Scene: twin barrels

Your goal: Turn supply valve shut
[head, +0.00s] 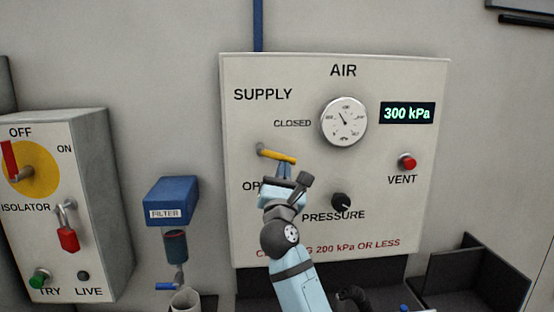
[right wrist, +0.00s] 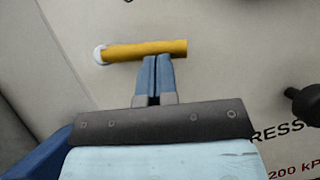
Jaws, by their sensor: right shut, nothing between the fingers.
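The supply valve's yellow handle (head: 277,155) is on the AIR panel (head: 390,75), under the SUPPLY label. My left gripper is not in view.
The gauge (head: 344,121) and a display (head: 407,113) reading 300 kPa are above right. A red VENT button (head: 407,161) and black PRESSURE knob (head: 341,201) are right of my gripper. The blue filter (head: 172,200) and isolator box (head: 88,190) are left. Dark bins (head: 465,280) stand below right.

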